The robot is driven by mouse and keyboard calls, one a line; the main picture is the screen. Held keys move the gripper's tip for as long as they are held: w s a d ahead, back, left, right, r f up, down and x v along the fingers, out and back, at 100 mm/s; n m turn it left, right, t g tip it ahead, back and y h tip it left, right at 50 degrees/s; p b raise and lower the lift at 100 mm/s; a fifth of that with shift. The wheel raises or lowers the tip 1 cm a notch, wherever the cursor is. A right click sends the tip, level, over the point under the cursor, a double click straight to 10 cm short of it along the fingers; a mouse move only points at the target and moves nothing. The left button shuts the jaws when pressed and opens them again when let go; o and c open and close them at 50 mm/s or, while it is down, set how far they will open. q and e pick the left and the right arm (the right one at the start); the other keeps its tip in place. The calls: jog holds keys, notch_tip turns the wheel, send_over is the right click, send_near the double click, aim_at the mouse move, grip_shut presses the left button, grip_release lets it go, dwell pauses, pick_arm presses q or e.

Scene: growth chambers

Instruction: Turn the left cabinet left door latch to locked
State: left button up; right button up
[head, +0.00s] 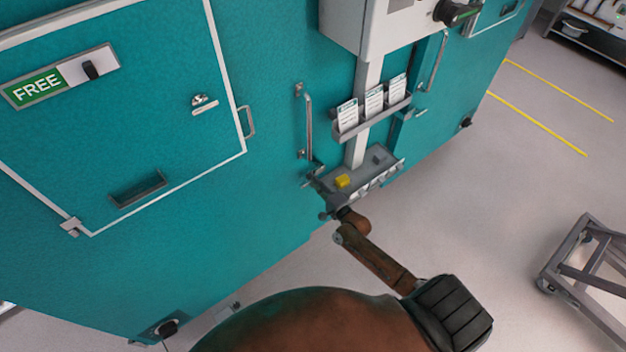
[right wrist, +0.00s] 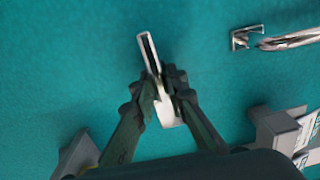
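The latch (right wrist: 148,52) is a slim silver lever on the teal cabinet face (head: 275,60). In the right wrist view it points up and slightly left, with its lower part between my fingers. My right gripper (right wrist: 162,90) has dark fingers closed on both sides of the lever. In the head view the right gripper (head: 314,182) is small, at the cabinet face just below a vertical bar handle (head: 309,125). The latch is too small and covered there to make out clearly. My left gripper is not in view.
A grey tray (head: 372,172) with a yellow block (head: 343,181) sits right beside the right gripper. A card rack (head: 372,116) is above it. A white-framed panel with a FREE sign (head: 38,87) is at left. A metal cart (head: 575,250) stands on open floor at right.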

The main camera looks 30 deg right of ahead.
jog(key=o, duration=0.4)
jog(key=shift+s, duration=0.1)
jog(key=s, duration=0.4)
jog(key=s+d, duration=0.1)
jog(key=s, duration=0.6)
jog(key=shift+s+d, duration=0.15)
jog(key=shift+s, duration=0.2)
